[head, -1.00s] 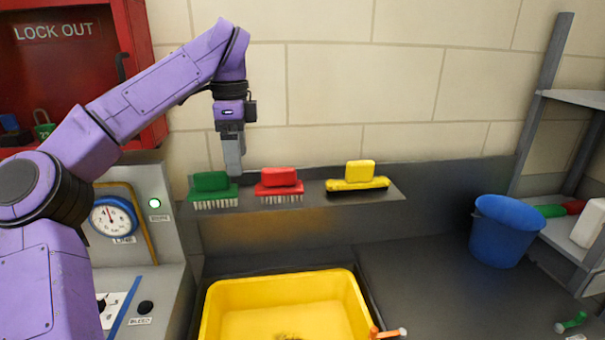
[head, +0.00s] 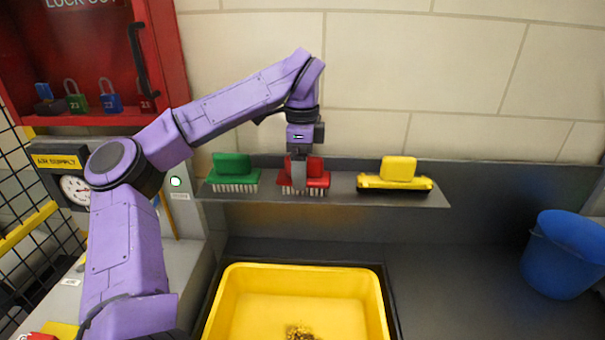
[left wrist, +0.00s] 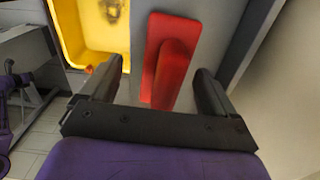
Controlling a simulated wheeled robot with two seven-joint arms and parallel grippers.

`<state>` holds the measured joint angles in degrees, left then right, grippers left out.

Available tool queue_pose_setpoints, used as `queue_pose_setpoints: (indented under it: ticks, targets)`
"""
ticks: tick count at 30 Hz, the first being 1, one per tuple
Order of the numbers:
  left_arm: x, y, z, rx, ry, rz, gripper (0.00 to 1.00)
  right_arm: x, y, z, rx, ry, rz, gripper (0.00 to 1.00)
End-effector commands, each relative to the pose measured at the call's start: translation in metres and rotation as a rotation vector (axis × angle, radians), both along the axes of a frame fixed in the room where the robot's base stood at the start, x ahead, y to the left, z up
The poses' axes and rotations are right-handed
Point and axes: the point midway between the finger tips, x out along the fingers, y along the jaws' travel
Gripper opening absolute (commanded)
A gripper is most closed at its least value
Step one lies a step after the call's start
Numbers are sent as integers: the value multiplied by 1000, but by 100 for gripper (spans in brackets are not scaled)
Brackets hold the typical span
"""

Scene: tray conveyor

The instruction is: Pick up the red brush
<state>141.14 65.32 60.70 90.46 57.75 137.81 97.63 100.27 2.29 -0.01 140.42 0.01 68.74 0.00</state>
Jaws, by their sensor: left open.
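The red brush (head: 317,178) with white bristles sits on the grey shelf (head: 345,198), between a green brush and a yellow one. My left gripper (head: 299,176) points down at the red brush and hides part of it in the head view. In the left wrist view the red brush (left wrist: 172,62) shows between the two open fingers of the left gripper (left wrist: 160,90), with gaps on either side. My right gripper is not in view.
The green brush (head: 231,170) is close on the left and the yellow brush (head: 397,172) stands to the right. A yellow tub (head: 375,300) lies below the shelf. A blue bucket (head: 563,255) stands at the right. A wall rises behind.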

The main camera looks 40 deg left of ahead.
Motion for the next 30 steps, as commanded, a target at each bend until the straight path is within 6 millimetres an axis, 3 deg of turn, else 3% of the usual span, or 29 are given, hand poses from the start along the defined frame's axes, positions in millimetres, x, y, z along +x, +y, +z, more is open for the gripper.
queue_pose_setpoints:
  ticks: [8, 12, 14, 24, 30]
  targets:
    - [1, 1, -8, 0, 1, 2, 89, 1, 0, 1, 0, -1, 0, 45]
    - [1, 1, -8, 0, 1, 2, 44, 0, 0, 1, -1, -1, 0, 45]
    - [1, 1, -8, 0, 2, 2, 26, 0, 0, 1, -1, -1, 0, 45]
    - [1, 1, -6, 2, 3, 3, 26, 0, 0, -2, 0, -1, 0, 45]
    - [1, 1, 20, 4, -3, 4, 26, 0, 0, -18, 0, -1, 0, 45]
